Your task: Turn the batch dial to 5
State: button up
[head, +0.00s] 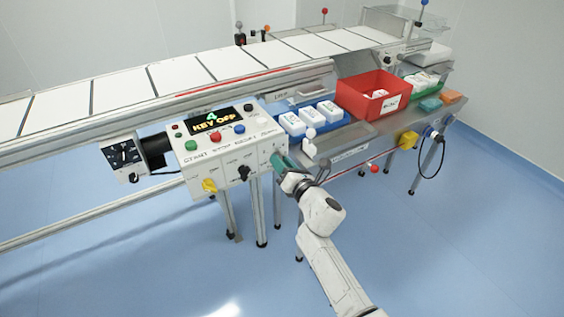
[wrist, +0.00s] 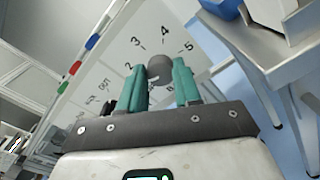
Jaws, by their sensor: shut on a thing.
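The batch dial (wrist: 157,67) is a dark grey round knob on a pale panel. In the wrist view the numbers 2, 3, 4 and 5 arc around its far side. My gripper (wrist: 162,80) has its two green fingers on either side of the knob, shut on it. The dial's pointer cannot be made out. The box's display (head: 212,119) shows "4" above "KEY OFF".
A red bin (head: 372,96) stands on the bench to the right, beside a blue tray of white packs (head: 310,114). Open floor lies in front.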

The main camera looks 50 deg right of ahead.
jog(key=shift+a+f+m+p, duration=0.15)
jog(key=shift+m+p, duration=1.5)
jog(key=shift+m, duration=4.05)
jog(key=shift+d+f+m+p, duration=0.15)
jog(key=shift+m+p, duration=1.5)
jog(key=shift+m, duration=4.05)
jog(key=shift+a+f+m+p, duration=0.15)
jog(key=shift+m+p, duration=1.5)
jog(key=shift+m, duration=4.05)
jog(key=o, duration=1.1)
jog(key=shift+r, duration=0.1)
jog(key=shift+c, duration=0.2)
